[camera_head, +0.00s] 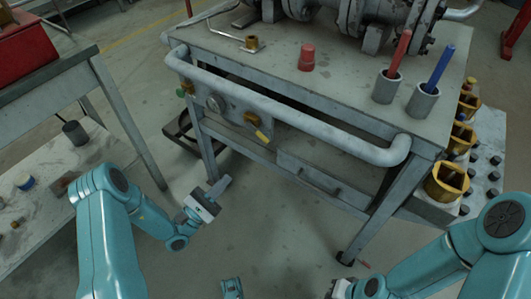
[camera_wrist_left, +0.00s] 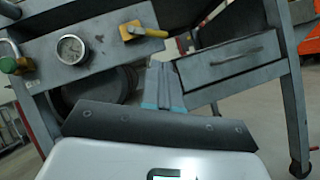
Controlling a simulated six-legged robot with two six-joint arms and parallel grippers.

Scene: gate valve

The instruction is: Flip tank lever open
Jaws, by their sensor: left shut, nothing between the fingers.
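A small valve with a yellow lever (camera_head: 262,136) sits on the grey panel under the front rail of the workbench. In the left wrist view the yellow lever (camera_wrist_left: 150,32) points right from its brass body, beside a round gauge (camera_wrist_left: 71,49). A dark rounded tank-like body (camera_wrist_left: 95,88) shows below the panel, partly hidden by my gripper. My left gripper (camera_head: 222,185) is shut and empty, below the lever and apart from it; its closed fingers (camera_wrist_left: 165,85) point towards the bench front. My right gripper (camera_head: 340,289) is cut off at the bottom edge, and its fingers cannot be made out.
The thick grey rail (camera_head: 290,112) runs in front of and above the panel. A drawer (camera_head: 322,182) is to the right of the lever. The bench top holds a red piece (camera_head: 306,58) and cups with a red and a blue rod. Another table (camera_head: 45,72) stands left.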

